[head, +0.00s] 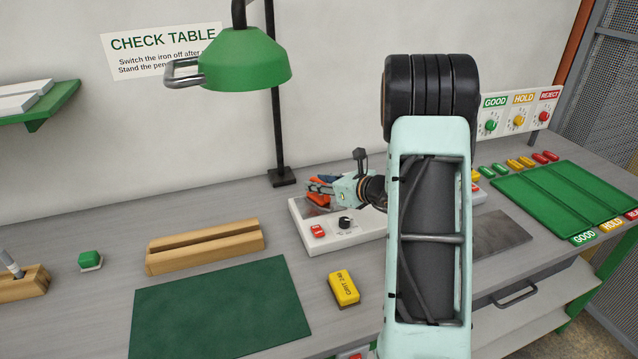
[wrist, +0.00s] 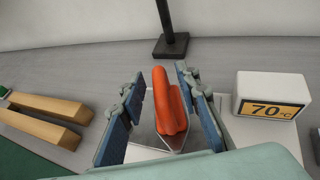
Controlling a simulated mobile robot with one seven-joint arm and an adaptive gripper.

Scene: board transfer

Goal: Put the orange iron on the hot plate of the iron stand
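The orange iron (wrist: 169,105) lies between my gripper's two blue-padded fingers in the wrist view, with a visible gap on each side. My gripper (wrist: 167,108) is open around it. In the head view my gripper (head: 319,190) is over the back left of the white iron stand (head: 352,238), partly covering the iron. The stand has a red switch (head: 318,231) and a black knob (head: 345,222). The grey hot plate (head: 309,207) shows beneath the gripper. The iron appears to be on the plate, but the contact is hidden.
A 70 °C display box (wrist: 271,97) stands right of the gripper. The lamp post (head: 277,110) rises behind. A wooden block (head: 205,246), yellow block (head: 343,288) and green mat (head: 222,310) lie to the front left. A green tray (head: 548,203) is at right.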

